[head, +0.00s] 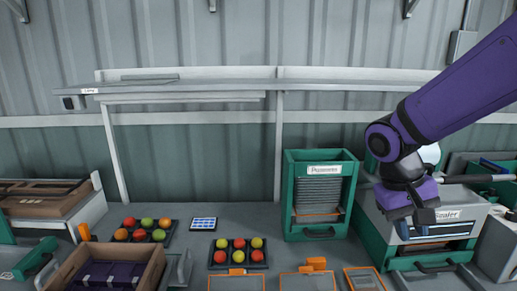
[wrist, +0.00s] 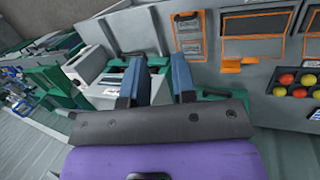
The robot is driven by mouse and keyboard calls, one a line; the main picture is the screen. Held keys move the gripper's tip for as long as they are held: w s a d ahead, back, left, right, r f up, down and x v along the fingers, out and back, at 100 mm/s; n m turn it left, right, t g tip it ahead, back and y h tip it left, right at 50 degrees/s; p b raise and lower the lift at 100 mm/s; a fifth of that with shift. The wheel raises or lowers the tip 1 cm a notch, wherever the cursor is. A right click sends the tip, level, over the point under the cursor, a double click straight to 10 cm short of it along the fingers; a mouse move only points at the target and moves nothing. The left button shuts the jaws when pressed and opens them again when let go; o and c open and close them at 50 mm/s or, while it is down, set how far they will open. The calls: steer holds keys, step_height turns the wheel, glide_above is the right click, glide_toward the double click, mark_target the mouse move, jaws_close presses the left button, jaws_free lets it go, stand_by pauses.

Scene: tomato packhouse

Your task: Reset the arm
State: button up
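My gripper (head: 415,224) hangs from the purple arm at the right of the head view, in front of the sealer (head: 453,213). In the wrist view my gripper (wrist: 158,72) shows two blue-grey fingers standing apart with nothing between them. The fingers point toward the green and white machines beyond, with a clear gap to the bench.
A green Punnets dispenser (head: 319,168) stands left of the arm. Trays of red, green and yellow tomatoes (head: 238,271) and (head: 127,236) lie on the bench. A cardboard box (head: 144,279) is at front left. A shelf (head: 250,86) runs along the back wall. Bare bench (head: 272,215) lies between.

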steer(key=s+d+r+t+y, duration=0.2)
steer(key=s+r+t+y, duration=0.1)
steer(key=s+r+t, duration=0.4)
steer(key=s+r, duration=0.3)
steer(key=r, duration=0.1)
steer(key=shift+s+n+y, duration=0.2)
steer(key=shift+n+y, duration=0.1)
steer(key=shift+n, duration=0.1)
steer(key=shift+a+f, duration=0.1)
